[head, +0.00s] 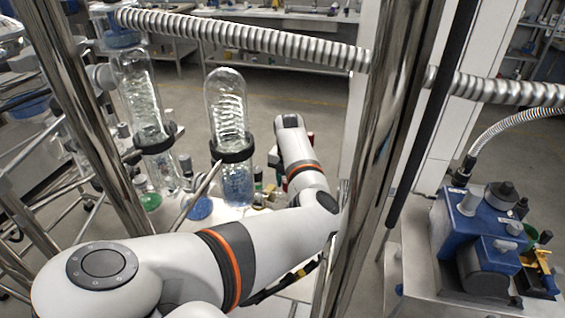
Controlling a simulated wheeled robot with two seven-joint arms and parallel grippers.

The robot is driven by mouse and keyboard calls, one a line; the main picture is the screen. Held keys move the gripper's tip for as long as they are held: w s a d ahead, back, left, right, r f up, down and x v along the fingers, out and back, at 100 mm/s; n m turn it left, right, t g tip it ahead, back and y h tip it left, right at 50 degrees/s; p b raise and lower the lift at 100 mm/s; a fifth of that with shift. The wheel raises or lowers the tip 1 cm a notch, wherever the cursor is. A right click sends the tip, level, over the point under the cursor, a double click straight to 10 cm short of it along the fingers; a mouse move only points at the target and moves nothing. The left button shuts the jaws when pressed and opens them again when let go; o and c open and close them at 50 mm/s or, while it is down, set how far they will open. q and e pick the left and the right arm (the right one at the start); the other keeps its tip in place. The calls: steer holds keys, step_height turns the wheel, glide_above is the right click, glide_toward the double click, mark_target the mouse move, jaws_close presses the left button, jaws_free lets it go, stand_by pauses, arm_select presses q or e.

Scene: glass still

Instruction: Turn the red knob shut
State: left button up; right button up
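I cannot make out a red knob for certain. A small reddish patch (309,138) shows just right of the far end of my white arm, partly hidden by it. My arm with orange rings comes in from the lower left, bends at the middle and reaches up toward the glassware. Its far end is near that patch, but no gripper fingers show there. My other gripper does not show either. A glass column with a coil (228,105) stands upright left of the arm's end, held by a dark clamp ring (232,151).
A second glass column (141,95) stands further left. A ribbed metal hose (250,39) crosses the top. Chrome posts (372,165) stand close on both sides. A blue pump (478,240) sits at the right. A blue-capped vessel (200,208) is low beside my arm.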

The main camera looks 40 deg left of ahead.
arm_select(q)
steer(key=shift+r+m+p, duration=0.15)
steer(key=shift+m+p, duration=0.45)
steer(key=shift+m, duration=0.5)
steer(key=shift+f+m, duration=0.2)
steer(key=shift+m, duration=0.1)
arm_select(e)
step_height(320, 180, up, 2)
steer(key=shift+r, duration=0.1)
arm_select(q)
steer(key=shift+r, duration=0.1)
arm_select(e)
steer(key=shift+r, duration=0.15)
